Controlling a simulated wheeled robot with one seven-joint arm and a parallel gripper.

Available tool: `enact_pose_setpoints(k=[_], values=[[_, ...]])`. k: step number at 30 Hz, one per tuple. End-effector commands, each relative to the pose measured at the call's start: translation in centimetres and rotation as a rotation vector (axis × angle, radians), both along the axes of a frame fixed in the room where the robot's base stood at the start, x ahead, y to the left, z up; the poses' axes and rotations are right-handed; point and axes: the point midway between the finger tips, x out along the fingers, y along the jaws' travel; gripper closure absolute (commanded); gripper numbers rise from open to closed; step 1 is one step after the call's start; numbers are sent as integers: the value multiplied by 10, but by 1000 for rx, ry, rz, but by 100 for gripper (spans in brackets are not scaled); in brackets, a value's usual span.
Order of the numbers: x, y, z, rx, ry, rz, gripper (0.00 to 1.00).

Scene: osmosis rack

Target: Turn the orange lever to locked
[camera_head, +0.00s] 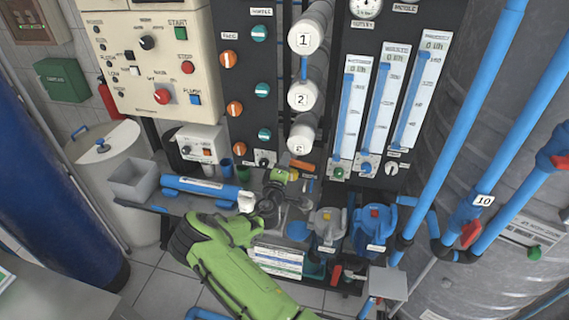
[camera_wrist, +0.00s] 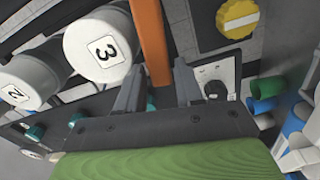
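The orange lever shows in the wrist view as a long flat orange bar (camera_wrist: 150,40), running from the top edge down to between my fingers. In the head view a small orange bar (camera_head: 301,164) shows below the white cylinder ends, just right of my wrist. My gripper (camera_wrist: 158,85) is open, with one dark finger on each side of the lever's near end. Gaps show between the fingers and the lever, and I cannot tell whether either finger touches it. In the head view my fingers are too small to make out. The lever's pivot and any lock marking are not visible.
White cylinder ends, one marked 3 (camera_wrist: 104,48), are close left of my gripper. A yellow round knob (camera_wrist: 237,20) and a white plate with a black knob (camera_wrist: 214,80) are at right. Blue and grey filter housings (camera_head: 374,228) stand right of my arm.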

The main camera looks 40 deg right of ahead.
Motion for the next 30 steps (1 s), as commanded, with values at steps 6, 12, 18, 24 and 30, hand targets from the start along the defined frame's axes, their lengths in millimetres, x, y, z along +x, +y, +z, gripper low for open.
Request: enact_pose_setpoints(k=[6, 12, 18, 24, 30], values=[[0, 0, -1, 1, 1, 0, 67], [0, 0, -1, 1, 1, -1, 98], [0, 0, -1, -2, 5, -1, 100], [0, 1, -4, -38, 45, -1, 100], [0, 1, -9, -122, 141, 0, 100]])
